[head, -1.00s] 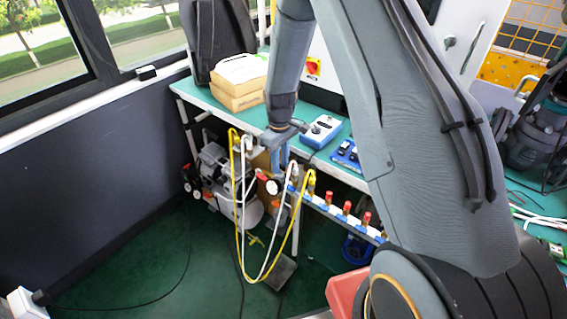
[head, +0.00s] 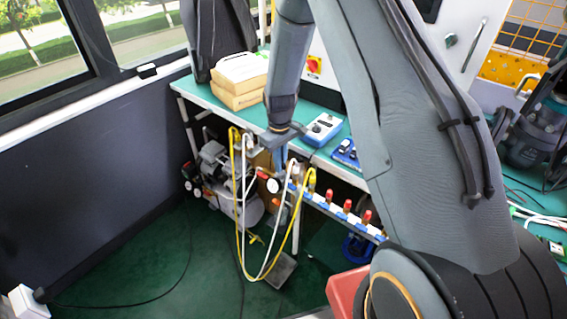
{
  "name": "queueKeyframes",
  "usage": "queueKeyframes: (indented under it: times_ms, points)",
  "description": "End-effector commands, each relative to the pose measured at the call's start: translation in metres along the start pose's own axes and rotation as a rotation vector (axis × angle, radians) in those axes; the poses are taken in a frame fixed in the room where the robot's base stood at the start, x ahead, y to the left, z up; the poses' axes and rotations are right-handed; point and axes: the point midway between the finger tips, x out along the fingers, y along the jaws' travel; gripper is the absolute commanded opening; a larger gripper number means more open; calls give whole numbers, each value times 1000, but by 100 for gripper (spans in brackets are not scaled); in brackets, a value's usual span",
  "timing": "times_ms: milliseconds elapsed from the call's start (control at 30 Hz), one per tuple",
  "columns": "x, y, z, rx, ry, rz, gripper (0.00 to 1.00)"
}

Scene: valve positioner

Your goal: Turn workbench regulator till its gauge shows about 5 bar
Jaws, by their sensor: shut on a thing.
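The workbench (head: 222,106) has a green top and a rail along its front edge. My gripper (head: 280,166) points down at the front edge of the bench, shut on the regulator, whose knob is mostly hidden by my fingers.
Yellow and white hoses (head: 240,215) hang beside my gripper. A manifold with several red-handled valves (head: 347,207) runs to the right. A compressor (head: 225,180) stands under the bench. Boxes (head: 240,80) and a blue meter (head: 322,129) lie on top.

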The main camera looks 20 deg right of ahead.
Motion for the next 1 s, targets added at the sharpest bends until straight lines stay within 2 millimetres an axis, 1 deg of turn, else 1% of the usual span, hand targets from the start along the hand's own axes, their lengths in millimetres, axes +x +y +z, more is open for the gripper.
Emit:
queueKeyframes:
  times_ms: [267, 300, 367, 400, 667, 767, 867, 1000]
  points:
    - [-1, 1, 0, 9, 1, 1, 0]
    - [-1, 1, 0, 8, 1, 1, 14]
    - [-1, 1, 0, 8, 1, 1, 25]
    - [-1, 1, 0, 8, 1, 1, 27]
    - [-1, 0, -1, 6, 1, 1, 27]
    - [-5, 0, -1, 6, 1, 1, 27]
    - [-17, 1, -2, 6, 4, 2, 27]
    - [-38, 1, -3, 6, 5, 3, 27]
